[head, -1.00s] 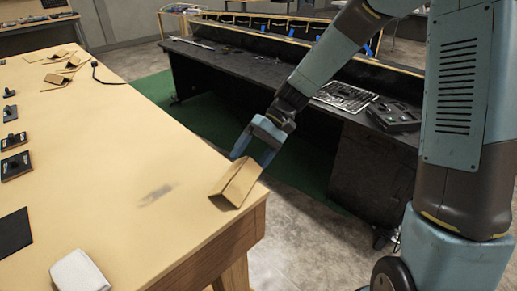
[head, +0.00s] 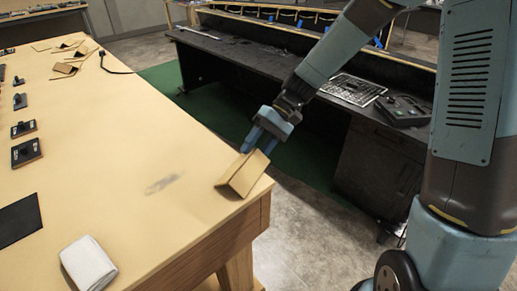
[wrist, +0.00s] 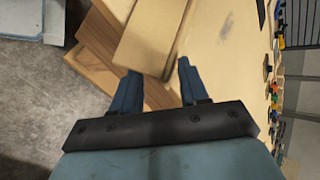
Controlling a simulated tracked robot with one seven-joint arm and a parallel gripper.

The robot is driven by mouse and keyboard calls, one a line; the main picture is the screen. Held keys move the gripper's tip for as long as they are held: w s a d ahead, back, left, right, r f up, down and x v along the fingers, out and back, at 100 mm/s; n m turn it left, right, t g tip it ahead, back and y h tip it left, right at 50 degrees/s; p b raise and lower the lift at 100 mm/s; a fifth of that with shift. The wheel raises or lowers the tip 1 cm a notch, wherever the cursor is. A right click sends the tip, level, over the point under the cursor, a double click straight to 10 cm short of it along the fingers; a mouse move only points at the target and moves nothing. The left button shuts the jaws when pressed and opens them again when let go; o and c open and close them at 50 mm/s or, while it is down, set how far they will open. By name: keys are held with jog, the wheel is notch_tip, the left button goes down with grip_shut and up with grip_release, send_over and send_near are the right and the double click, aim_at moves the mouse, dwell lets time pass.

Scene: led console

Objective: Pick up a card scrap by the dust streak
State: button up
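A folded tan card scrap (head: 243,175) rests near the table's right front corner, just right of a grey dust streak (head: 164,184). My gripper (head: 257,147) is over the card's far end, its fingers pointing down toward it. In the wrist view, the fingers (wrist: 158,69) are apart, with the near end of the card scrap (wrist: 151,36) lying ahead of and between the tips. Nothing is gripped. I cannot tell whether a finger touches the card.
More card scraps (head: 66,68) and a black cable lie at the table's far end. Small black devices (head: 25,152), a dark mat (head: 17,220) and a white folded cloth (head: 88,264) lie left. The black console desk (head: 240,58) stands behind.

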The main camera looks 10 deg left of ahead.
jog(key=shift+s+d+f, duration=0.1)
jog(key=shift+d+f, duration=0.05)
jog(key=shift+c, duration=0.8)
jog(key=shift+d, duration=0.1)
jog(key=shift+w+d, duration=0.5)
jog(key=shift+d, duration=0.35)
jog(key=shift+c, duration=0.2)
jog(key=shift+w+d, duration=0.25)
jog(key=shift+d, duration=0.1)
grip_shut()
jog(key=o, duration=0.9)
grip_release()
jog(key=shift+a, duration=0.15)
jog(key=shift+o, duration=0.2)
jog(key=v, duration=1.3)
jog(key=shift+w+d+r, duration=0.2)
jog(key=shift+d, duration=0.05)
